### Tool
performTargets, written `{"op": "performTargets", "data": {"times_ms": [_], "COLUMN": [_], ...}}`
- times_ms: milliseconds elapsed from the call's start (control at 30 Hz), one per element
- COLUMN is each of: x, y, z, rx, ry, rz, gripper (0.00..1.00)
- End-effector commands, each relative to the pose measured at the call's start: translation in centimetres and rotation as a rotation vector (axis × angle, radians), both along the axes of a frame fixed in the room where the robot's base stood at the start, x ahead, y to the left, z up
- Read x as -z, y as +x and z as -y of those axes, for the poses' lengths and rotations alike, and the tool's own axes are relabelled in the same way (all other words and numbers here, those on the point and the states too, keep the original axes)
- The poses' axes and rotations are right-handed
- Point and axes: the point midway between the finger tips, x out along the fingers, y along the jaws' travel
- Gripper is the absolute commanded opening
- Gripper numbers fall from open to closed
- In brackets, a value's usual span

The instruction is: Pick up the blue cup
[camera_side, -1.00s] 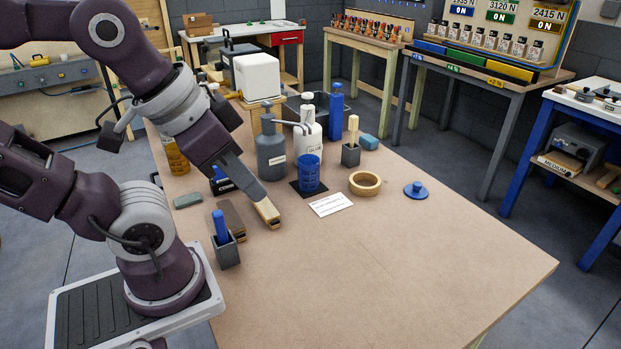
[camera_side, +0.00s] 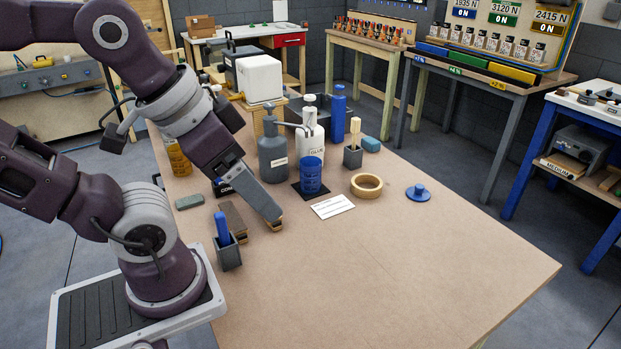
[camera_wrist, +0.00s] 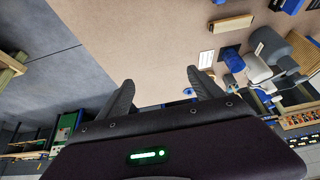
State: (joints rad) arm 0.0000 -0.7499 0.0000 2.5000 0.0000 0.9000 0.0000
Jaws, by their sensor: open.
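The blue cup (camera_side: 311,176) stands upright on a small black mat (camera_side: 298,190), in front of the white glue bottle. In the wrist view the cup (camera_wrist: 233,62) is at the upper right, beyond my right-hand finger. My gripper (camera_side: 270,214) is to the left of the cup in the side view, nearer the camera and apart from it. In the wrist view my gripper (camera_wrist: 164,88) has its two fingers wide apart with nothing between them.
A grey bottle (camera_side: 272,152) and the white glue bottle (camera_side: 311,140) stand close behind the cup. A white card (camera_side: 332,206) and a wooden ring (camera_side: 366,185) lie to its right. A grey holder (camera_side: 228,253) stands near my base. The table's front right is clear.

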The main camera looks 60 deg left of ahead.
Motion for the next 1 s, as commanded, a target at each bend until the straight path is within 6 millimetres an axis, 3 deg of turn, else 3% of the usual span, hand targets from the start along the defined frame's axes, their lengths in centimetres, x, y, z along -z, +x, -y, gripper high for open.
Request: {"op": "performTargets", "data": {"times_ms": [167, 267, 367, 500, 600, 700, 800, 1000], "x": [0.8, 2.8, 4.7, 7.1, 9.6, 12.7, 15.4, 17.7], "y": [0.6, 2.1, 4.7, 10.2, 15.3, 19.9, 22.9, 25.0], "z": [-1.4, -5.7, -11.5, -18.6, -22.2, -23.8, -24.3, -25.1], "rx": [0.027, 0.123, 0.295, 0.614, 0.886, 1.136, 1.317, 1.434], "ry": [0.078, 0.300, 0.585, 0.965, 1.211, 1.394, 1.511, 1.581], "rz": [-0.063, -0.240, -0.460, -0.740, -0.901, -0.997, -1.041, -1.059], "gripper": [0.76, 0.76, 0.76, 0.76, 0.76, 0.76, 0.76, 0.76]}}
